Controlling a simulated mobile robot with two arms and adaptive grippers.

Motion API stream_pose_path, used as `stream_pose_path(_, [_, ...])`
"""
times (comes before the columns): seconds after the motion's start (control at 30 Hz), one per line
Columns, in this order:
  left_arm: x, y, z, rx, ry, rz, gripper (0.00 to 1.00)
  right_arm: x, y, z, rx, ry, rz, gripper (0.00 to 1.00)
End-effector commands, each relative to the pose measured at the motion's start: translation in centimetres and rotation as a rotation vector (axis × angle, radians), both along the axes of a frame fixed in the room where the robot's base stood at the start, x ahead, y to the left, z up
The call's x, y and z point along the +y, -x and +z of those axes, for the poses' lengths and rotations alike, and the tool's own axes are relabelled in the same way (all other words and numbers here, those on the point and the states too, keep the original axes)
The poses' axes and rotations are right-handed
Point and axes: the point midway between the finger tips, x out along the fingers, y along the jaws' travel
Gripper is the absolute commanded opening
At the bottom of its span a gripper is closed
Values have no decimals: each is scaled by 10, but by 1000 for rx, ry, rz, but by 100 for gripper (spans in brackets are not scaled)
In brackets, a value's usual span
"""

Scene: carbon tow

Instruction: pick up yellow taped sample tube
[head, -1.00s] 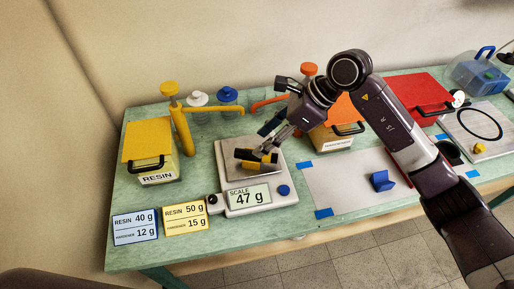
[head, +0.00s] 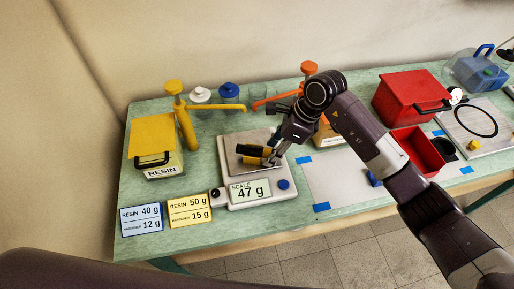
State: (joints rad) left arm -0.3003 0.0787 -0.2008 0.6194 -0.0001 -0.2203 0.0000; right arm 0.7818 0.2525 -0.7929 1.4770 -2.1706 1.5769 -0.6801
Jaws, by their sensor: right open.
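The yellow taped sample tube (head: 254,152) lies on the plate of the scale (head: 227,168). It is dark at its ends with a yellow band. My right gripper (head: 270,157) is open and low over the plate, at the tube's right end. One finger hides part of that end. I cannot tell whether the fingers touch the tube. The scale's display reads 47 g. My left gripper is not in view.
A yellow resin box (head: 155,150) stands left of the scale, with two label cards (head: 143,220) in front. A yellow pump arm (head: 220,107) reaches behind the scale. A red box (head: 400,97) and red tray (head: 412,145) are at right.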

Motion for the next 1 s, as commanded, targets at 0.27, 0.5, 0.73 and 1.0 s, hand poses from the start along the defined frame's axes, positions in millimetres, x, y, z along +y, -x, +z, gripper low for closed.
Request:
stream_pose_path(0.27, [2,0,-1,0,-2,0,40,0,0,0,0,-1,0,30])
stream_pose_path(0.5, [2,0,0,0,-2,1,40,0,0,0,0,-1,0,4])
stream_pose_path(0.73, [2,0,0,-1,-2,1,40,0,0,0,-1,-2,1,0])
stream_pose_path(1.0, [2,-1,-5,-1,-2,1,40,1,-1,12,-4,-4,1,0])
